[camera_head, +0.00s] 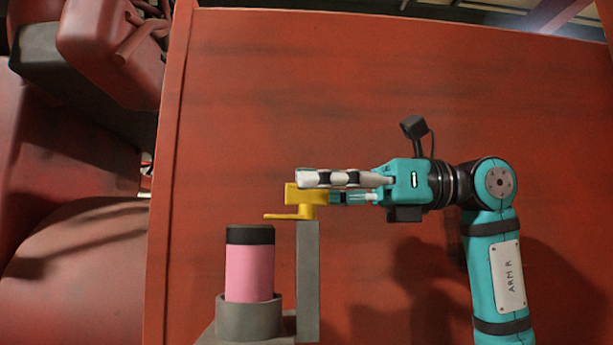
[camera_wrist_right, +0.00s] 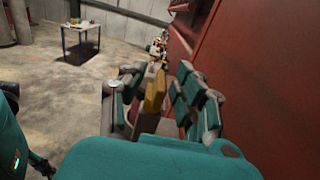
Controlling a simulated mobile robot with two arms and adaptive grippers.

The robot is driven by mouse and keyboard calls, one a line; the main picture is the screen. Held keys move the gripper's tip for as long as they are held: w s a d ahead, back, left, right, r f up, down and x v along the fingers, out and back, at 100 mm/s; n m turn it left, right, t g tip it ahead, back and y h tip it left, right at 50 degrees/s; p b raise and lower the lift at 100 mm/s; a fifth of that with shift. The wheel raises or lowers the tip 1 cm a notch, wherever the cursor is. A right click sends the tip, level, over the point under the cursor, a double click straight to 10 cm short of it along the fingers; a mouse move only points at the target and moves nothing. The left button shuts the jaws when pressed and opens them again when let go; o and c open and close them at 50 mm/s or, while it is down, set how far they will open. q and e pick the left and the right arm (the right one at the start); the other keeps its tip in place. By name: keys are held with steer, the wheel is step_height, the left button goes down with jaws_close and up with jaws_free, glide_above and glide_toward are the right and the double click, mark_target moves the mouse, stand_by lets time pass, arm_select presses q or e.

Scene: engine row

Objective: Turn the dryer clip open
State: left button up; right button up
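The yellow dryer clip (camera_head: 306,196) sits on top of a grey upright post (camera_head: 308,280), with a thin flat arm pointing left over the black-topped pink cylinder (camera_head: 249,272). My right gripper (camera_head: 318,188) reaches in from the right at the clip's height. One finger passes in front of the clip's upper part. In the right wrist view, the yellow clip (camera_wrist_right: 155,91) stands between the spread fingers, with gaps showing beside it, so the gripper looks open around it. Contact cannot be made out. My left gripper is out of view.
The pink cylinder stands in a grey cup holder (camera_head: 248,320) beside the post. A large red panel (camera_head: 400,80) rises behind everything. Red machinery (camera_head: 110,45) is at the left. A small table (camera_wrist_right: 81,30) stands far off on the open floor.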

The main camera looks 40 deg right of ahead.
steer(key=shift+w+a, duration=0.45)
steer(key=shift+a, duration=0.05)
jaws_close()
